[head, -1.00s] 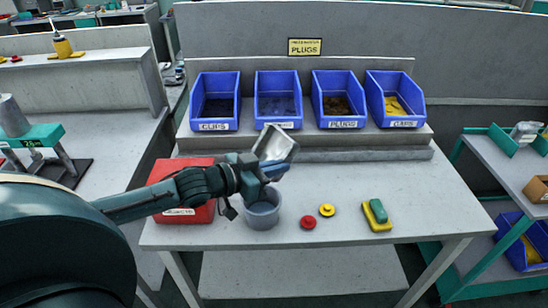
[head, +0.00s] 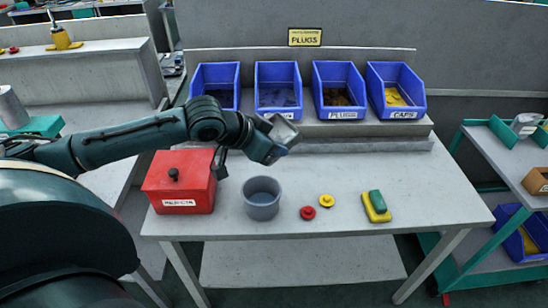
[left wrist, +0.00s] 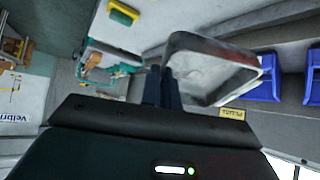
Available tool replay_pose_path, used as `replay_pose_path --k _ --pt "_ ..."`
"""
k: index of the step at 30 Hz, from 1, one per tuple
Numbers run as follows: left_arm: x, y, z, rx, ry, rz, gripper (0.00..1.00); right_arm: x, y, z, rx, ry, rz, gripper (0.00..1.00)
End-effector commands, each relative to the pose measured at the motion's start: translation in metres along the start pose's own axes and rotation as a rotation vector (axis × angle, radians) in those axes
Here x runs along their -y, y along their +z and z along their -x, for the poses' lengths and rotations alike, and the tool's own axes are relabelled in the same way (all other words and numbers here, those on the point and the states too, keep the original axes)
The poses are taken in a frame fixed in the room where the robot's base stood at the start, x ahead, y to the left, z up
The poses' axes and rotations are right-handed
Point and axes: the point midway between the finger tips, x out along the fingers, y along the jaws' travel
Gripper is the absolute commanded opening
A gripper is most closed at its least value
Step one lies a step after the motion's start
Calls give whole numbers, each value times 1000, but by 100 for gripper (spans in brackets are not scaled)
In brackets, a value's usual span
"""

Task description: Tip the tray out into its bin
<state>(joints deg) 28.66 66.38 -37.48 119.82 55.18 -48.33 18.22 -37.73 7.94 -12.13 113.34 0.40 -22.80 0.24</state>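My left gripper (head: 270,150) is shut on a small grey metal tray (head: 284,131) and holds it tilted above the back of the bench, in front of the blue bins. In the left wrist view the fingers (left wrist: 162,88) pinch the rim of the tray (left wrist: 212,66). I see no parts inside it there. Four blue bins stand on the shelf: the leftmost (head: 215,75), the second (head: 278,101), one labelled plugs (head: 340,113) and one labelled caps (head: 402,113). My arm partly covers the leftmost. My right gripper is not in view.
A red rejects box (head: 181,188) and an open grey tub (head: 262,206) stand on the bench (head: 330,180). A red piece (head: 307,213), a yellow piece (head: 326,200) and a green-and-yellow block (head: 376,207) lie to the right. A plugs sign (head: 305,37) hangs behind.

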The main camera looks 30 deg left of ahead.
Motion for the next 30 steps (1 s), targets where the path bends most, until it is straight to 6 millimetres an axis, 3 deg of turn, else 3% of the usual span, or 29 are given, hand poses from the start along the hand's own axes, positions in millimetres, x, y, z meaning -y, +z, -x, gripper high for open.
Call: replay_pose_path --k 24,30 --pt "0 -20 16 424 4 -2 0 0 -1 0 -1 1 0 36" --pt "0 -18 17 442 3 -2 0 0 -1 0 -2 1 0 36"
